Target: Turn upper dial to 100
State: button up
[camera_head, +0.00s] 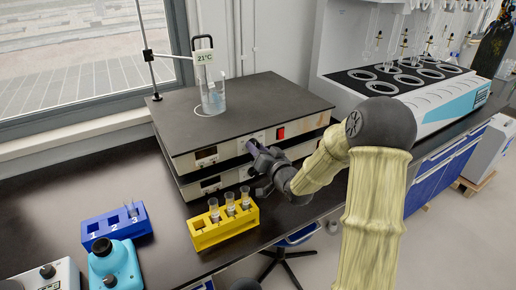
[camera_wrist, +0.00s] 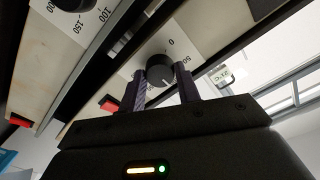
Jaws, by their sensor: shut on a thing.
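The upper dial (camera_wrist: 160,70) is a black round knob on a pale panel in the wrist view, with the numbers 0 and 50 printed beside it. My gripper (camera_wrist: 163,80) has its two dark fingers on either side of this knob and is shut on it. In the head view, my gripper (camera_head: 258,155) is at the front of the upper black-topped hotplate (camera_head: 250,95), left of its red switch, and hides most of the dial. The 100 mark of the upper dial is not readable. The dial's exact setting is hard to tell.
A lower hotplate with its own dial (camera_wrist: 75,4) sits directly beneath. A beaker (camera_head: 213,97) with a 21°C thermometer stands on top. A yellow rack (camera_head: 222,228) with vials is close below my gripper. A blue rack (camera_head: 115,225) stands at left.

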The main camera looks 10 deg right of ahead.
jog(key=shift+f, duration=0.15)
jog(key=o, duration=1)
jog(key=shift+s, duration=0.15)
jog(key=shift+b+v, duration=5.55)
jog(key=shift+v, duration=3.05)
